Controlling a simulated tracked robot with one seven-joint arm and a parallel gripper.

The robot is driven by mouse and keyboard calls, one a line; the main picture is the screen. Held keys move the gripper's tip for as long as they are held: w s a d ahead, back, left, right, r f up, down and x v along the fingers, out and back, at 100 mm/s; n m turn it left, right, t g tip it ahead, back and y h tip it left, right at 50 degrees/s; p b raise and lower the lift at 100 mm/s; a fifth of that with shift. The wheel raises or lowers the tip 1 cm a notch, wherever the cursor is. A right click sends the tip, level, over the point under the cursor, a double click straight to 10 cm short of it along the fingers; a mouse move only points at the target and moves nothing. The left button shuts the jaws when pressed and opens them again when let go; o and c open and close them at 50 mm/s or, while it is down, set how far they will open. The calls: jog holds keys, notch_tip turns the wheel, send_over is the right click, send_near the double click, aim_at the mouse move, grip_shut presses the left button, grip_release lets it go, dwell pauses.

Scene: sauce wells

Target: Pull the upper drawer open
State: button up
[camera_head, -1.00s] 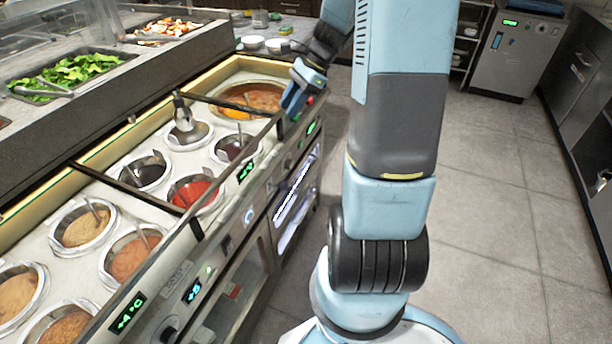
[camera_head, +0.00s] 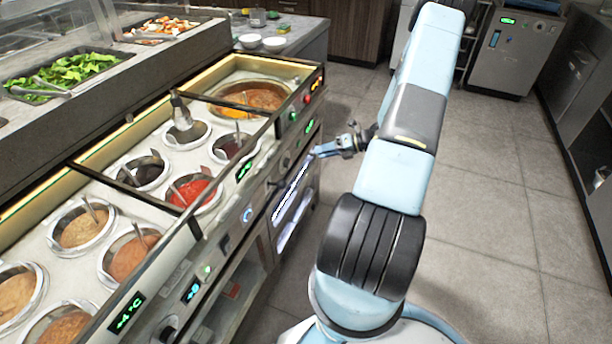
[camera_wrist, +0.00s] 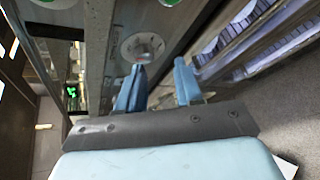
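The upper drawer (camera_head: 291,193) is in the front of the sauce counter, below the control panel, with a bright strip along it. It looks closed, though its edges are small and hard to read. My gripper (camera_head: 314,154) is beside the counter front, near the drawer's far upper end. In the wrist view my gripper (camera_wrist: 160,70) has its two blue fingers apart with nothing between them. Bright ribbed drawer fronts (camera_wrist: 255,38) show right of the fingers there, apart from them. I cannot tell which of these is the upper drawer.
The counter's panel has a round knob (camera_wrist: 143,47) just beyond the left finger in the wrist view. Sauce wells, including a red one (camera_head: 195,190), fill the counter top (camera_head: 215,160). The tiled floor (camera_head: 490,200) right of my arm is clear.

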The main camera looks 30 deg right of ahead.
aim_at(305, 174)
jog(key=s+d+f+m+t+h, duration=0.1)
jog(key=d+f+m+t, duration=0.1)
jog(key=f+m, duration=0.4)
jog(key=s+d+f+m+t+h, duration=0.1)
jog(key=s+d+f+m+t, duration=0.2)
jog(key=f, duration=0.5)
jog(key=shift+m, duration=0.4)
jog(key=x, duration=1.4)
jog(key=shift+w+a, duration=0.25)
jog(key=shift+w, duration=0.1)
grip_shut()
